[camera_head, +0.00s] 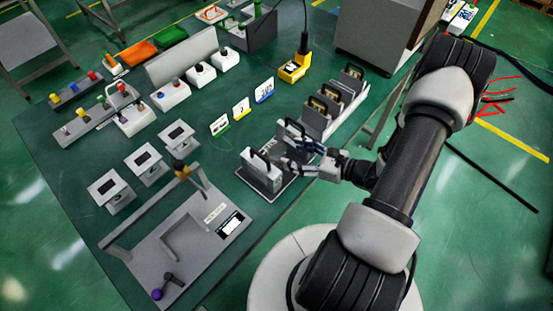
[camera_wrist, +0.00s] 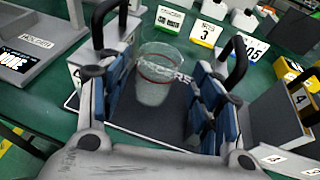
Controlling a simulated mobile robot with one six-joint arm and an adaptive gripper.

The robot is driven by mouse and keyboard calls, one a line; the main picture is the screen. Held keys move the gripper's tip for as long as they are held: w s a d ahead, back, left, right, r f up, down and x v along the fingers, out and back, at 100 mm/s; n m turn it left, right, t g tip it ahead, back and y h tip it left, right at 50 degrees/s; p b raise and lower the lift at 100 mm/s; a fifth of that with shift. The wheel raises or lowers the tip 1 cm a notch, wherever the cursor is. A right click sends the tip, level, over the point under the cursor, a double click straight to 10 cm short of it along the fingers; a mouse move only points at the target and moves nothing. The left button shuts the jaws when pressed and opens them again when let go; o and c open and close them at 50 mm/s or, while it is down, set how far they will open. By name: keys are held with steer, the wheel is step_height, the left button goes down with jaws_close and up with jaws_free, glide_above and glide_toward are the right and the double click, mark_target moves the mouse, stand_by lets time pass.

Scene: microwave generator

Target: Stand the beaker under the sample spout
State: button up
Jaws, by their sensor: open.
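The beaker (camera_wrist: 158,75), clear with a red line round it, stands upright on a dark pad (camera_wrist: 160,118) in the wrist view. My gripper (camera_wrist: 160,92) is open, one blue-padded finger on each side of the beaker in the picture. I cannot tell whether either finger touches it. In the head view my gripper (camera_head: 298,158) is over the holder (camera_head: 263,176) at the table's right edge, and the beaker is hard to make out there. I cannot pick out the sample spout for certain; a grey station (camera_head: 190,245) with a raised bar stands at the table's front left.
Black-handled blocks (camera_head: 325,108) stand in a row behind my gripper along the right edge. Small white boxes (camera_head: 145,165) stand left. Bare green table lies between the boxes and cards.

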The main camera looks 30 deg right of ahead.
mark_target(269, 147)
steer(key=b+x, duration=0.2)
steer(key=x, duration=0.5)
steer(key=shift+w+f, duration=0.15)
steer(key=shift+w, duration=0.15)
steer(key=c, duration=0.8)
